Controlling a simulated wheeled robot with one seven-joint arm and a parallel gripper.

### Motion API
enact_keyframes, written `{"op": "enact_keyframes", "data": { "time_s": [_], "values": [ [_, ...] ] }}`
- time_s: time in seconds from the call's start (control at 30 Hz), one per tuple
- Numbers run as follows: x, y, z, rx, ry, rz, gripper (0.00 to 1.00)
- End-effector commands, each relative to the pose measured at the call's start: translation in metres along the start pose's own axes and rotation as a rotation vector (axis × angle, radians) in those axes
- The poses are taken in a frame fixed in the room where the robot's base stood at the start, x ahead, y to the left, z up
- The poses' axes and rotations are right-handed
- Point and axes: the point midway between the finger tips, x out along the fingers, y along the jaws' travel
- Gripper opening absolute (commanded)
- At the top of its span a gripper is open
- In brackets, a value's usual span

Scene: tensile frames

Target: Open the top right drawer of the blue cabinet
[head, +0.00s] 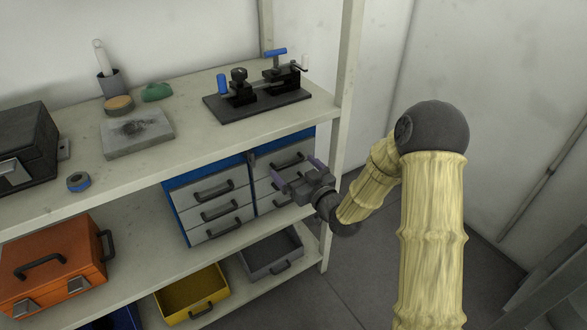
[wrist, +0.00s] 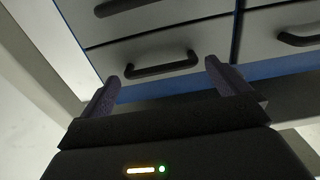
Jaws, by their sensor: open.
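The blue cabinet (head: 178,203) with grey drawer fronts stands on the middle shelf in the head view. Its top right drawer (head: 270,160) is shut and partly behind my gripper (head: 296,174). My gripper is open and empty in front of the right column. In the wrist view, which looks upside down, the drawer's dark bar handle (wrist: 162,68) shows between the fingertips of my gripper (wrist: 162,72). The gap between fingers and handle is hard to judge.
A shelf post (head: 345,100) stands just right of the cabinet. The upper shelf board (head: 190,140) passes above it, with a clamp fixture (head: 257,98) on top. A grey bin (head: 270,254) and yellow bin (head: 190,290) sit below. An orange toolbox (head: 50,265) stands left.

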Motion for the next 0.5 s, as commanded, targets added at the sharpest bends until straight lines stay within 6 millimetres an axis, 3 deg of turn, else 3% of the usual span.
{"op": "enact_keyframes", "data": {
  "time_s": [0.13,0.43,0.5],
  "values": [
    [0.0129,-0.0002,0.0006,0.001,0.000,0.000,1.00],
    [0.0149,-0.0001,0.0003,0.001,-0.001,0.000,1.00],
    [0.0148,0.0000,0.0002,0.001,-0.001,0.000,0.86]
  ]
}}
